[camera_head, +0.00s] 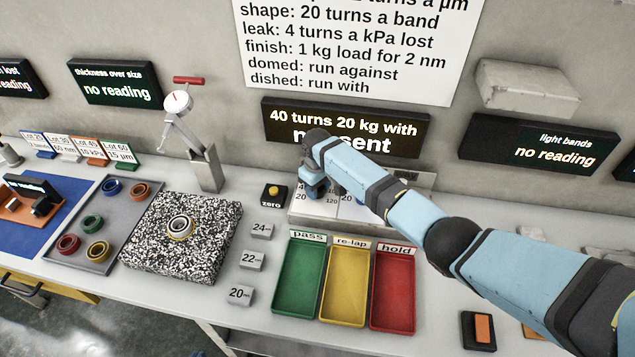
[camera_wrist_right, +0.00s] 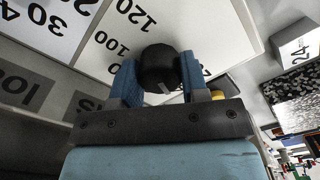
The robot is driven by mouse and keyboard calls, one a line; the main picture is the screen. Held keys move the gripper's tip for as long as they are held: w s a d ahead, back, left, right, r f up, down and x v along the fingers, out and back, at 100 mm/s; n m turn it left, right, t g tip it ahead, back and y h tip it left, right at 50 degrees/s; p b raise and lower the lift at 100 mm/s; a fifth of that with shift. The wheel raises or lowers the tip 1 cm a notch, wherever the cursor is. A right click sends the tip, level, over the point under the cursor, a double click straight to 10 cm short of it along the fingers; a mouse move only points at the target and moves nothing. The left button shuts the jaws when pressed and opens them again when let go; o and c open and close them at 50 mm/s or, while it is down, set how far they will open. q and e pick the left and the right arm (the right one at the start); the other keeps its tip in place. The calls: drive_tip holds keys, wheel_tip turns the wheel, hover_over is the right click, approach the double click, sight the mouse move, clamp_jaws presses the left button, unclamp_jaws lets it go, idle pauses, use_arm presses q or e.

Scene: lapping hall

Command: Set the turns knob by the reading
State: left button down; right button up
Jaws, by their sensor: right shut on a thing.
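My right gripper (camera_wrist_right: 160,75) is shut on a round black knob (camera_wrist_right: 158,66), one blue finger on each side. A pale pointer mark shows on the knob. The knob sits on a white dial panel (camera_wrist_right: 200,28) with 100 and 120 printed around it; a second scale lies to the left. In the head view my right gripper (camera_head: 318,184) is over the panel (camera_head: 300,213), and the arm hides the knob. The display (camera_head: 345,127) behind reads "40 turns 20 kg with"; its lower line is partly covered and ends in "sent". My left gripper is out of view.
A zero button (camera_head: 273,194) is left of the panel. In front are green (camera_head: 300,280), yellow (camera_head: 346,285) and red (camera_head: 394,290) trays. A wall chart (camera_head: 350,50) lists turns rules. Other displays say "no reading".

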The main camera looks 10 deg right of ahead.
drive_tip(key=shift+m, duration=0.4)
drive_tip(key=o, duration=0.9)
drive_tip(key=shift+o, duration=0.2)
drive_tip(key=shift+r, duration=0.1)
drive_tip(key=shift+r, duration=0.35)
wheel_tip(320, 180, up, 13)
